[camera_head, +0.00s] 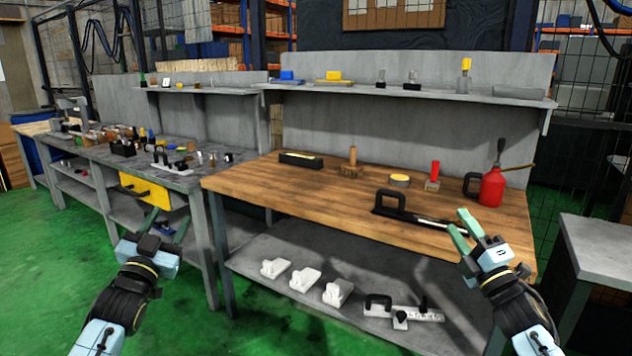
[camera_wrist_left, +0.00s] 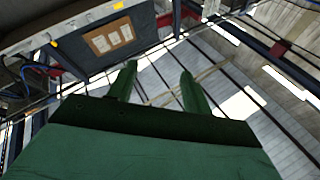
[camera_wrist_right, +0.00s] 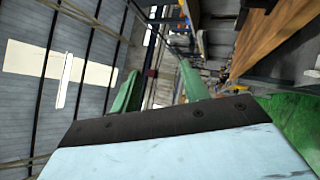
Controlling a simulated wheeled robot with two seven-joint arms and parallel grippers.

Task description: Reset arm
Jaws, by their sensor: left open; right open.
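My left gripper (camera_head: 160,222) is at the lower left in the head view, over the green floor in front of the benches. Its two green fingers (camera_wrist_left: 158,88) stand apart with nothing between them in the left wrist view. My right gripper (camera_head: 465,228) is at the right in the head view, in front of the wooden workbench (camera_head: 330,196). Its green fingers overlap the bench's front right part in the picture; I cannot tell the exact gap. In the right wrist view its fingers (camera_wrist_right: 160,88) are apart and empty.
A black-handled tool (camera_head: 400,208), a red oil can (camera_head: 492,186) and a black box (camera_head: 300,159) are on the wooden bench. White parts (camera_head: 305,279) lie on its lower shelf. A grey table (camera_head: 603,245) stands at the right. The green floor (camera_head: 60,270) at the left is clear.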

